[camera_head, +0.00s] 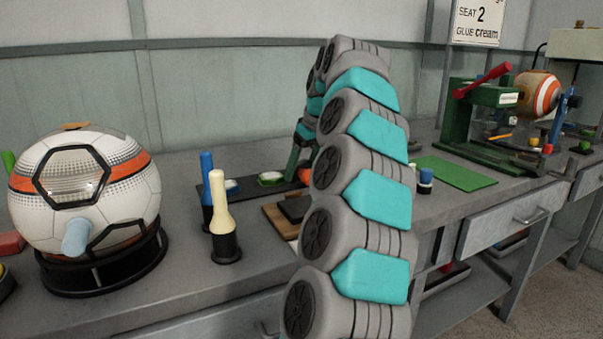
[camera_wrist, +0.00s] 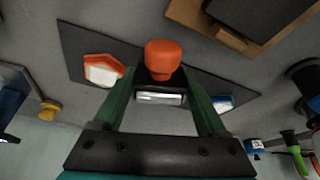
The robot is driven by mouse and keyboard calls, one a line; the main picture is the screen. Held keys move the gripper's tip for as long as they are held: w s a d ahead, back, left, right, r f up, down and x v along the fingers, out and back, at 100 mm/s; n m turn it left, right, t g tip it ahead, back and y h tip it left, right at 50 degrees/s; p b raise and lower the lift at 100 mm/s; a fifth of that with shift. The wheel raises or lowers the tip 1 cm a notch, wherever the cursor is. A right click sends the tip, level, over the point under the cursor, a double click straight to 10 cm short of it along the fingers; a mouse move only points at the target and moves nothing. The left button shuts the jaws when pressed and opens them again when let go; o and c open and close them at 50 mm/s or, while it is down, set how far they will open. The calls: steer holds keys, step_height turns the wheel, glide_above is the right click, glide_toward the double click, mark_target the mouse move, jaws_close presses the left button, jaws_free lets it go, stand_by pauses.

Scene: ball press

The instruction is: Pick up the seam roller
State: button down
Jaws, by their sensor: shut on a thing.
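The seam roller (camera_wrist: 163,57) has a rounded orange knob, a black body and a shiny metal roller. In the wrist view it sits between the green fingers of my gripper (camera_wrist: 160,90), which is shut on it. In the head view my gripper (camera_head: 295,160) is over the bench at the dark mat, and the orange knob (camera_head: 305,175) shows partly beside my arm. My arm hides part of the area. I cannot tell whether the roller touches the mat.
The dark mat (camera_wrist: 75,45) carries hexagonal pieces (camera_wrist: 103,70). A wooden board (camera_wrist: 190,12) with a dark block lies close by. Cream-handled (camera_head: 218,190) and blue-handled (camera_head: 207,165) tools stand left, beside a football (camera_head: 110,205) on a black ring. A green press (camera_head: 490,110) stands right.

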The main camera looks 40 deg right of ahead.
steer(key=shift+r, duration=0.75)
steer(key=s, duration=0.5)
steer(key=s+a+r+b, duration=0.1)
steer(key=s, duration=0.4)
steer(key=s+b, duration=0.1)
steer(key=s, duration=0.5)
steer(key=shift+a+r, duration=0.25)
steer(key=shift+a, duration=0.15)
